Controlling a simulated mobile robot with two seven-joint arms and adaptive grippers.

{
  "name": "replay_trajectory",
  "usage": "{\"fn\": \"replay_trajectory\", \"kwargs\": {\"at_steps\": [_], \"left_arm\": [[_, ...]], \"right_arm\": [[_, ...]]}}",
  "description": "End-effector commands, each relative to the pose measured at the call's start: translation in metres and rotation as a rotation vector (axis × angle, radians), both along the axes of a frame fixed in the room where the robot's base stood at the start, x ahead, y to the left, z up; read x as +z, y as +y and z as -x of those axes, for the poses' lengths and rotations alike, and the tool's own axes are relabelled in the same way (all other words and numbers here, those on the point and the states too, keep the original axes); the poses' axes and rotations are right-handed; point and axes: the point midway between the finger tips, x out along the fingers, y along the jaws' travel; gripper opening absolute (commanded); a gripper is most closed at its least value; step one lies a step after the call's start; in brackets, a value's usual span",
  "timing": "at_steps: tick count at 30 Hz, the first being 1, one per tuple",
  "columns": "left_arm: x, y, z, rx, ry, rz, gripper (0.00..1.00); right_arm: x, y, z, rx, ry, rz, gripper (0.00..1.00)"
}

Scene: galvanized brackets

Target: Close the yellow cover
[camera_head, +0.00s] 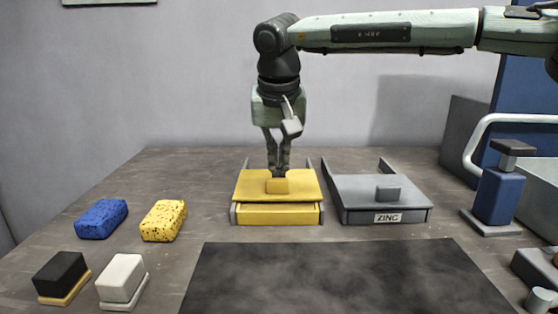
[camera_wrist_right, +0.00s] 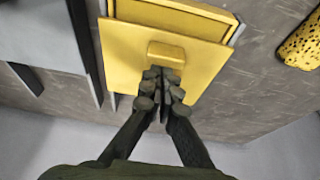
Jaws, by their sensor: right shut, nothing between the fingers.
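The yellow cover (camera_head: 250,185) lies flat over a yellow box (camera_head: 278,215) on the table, with a block-shaped knob (camera_head: 278,187) on top. The cover sits back from the box's front, leaving a strip of the box uncovered there. In the right wrist view the cover (camera_wrist_right: 125,50) shows its knob (camera_wrist_right: 180,55) just beyond the fingertips. My right gripper (camera_head: 279,173) points down, shut and empty, at the far side of the knob; its fingertips (camera_wrist_right: 163,75) are at or very near the knob, and contact is unclear. My left gripper is out of view.
A grey box labelled ZINC (camera_head: 388,217) with a grey cover stands close to the right. Blue (camera_head: 101,218) and yellow (camera_head: 163,220) sponges and two brushes are at left. A dark mat (camera_head: 340,280) lies in front. A blue press-like tool (camera_head: 498,195) stands at right.

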Motion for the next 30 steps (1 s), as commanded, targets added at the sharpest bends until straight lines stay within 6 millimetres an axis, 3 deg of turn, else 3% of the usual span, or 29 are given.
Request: {"fn": "replay_trajectory", "kwargs": {"at_steps": [3, 6, 20, 23, 30], "left_arm": [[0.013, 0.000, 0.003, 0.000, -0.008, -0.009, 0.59], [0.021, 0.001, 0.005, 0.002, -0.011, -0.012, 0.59], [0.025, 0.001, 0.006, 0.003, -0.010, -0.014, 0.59], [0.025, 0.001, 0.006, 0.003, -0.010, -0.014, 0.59], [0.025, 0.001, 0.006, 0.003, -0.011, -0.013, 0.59]], "right_arm": [[-0.004, -0.001, 0.026, 0.002, 0.001, 0.000, 0.00], [-0.003, -0.001, 0.037, 0.000, 0.000, 0.000, 0.00], [0.000, 0.000, 0.045, 0.002, 0.006, 0.003, 0.00], [0.009, 0.000, 0.047, 0.002, 0.004, 0.004, 0.00], [0.056, 0.000, 0.060, 0.000, -0.004, 0.000, 0.00]]}}
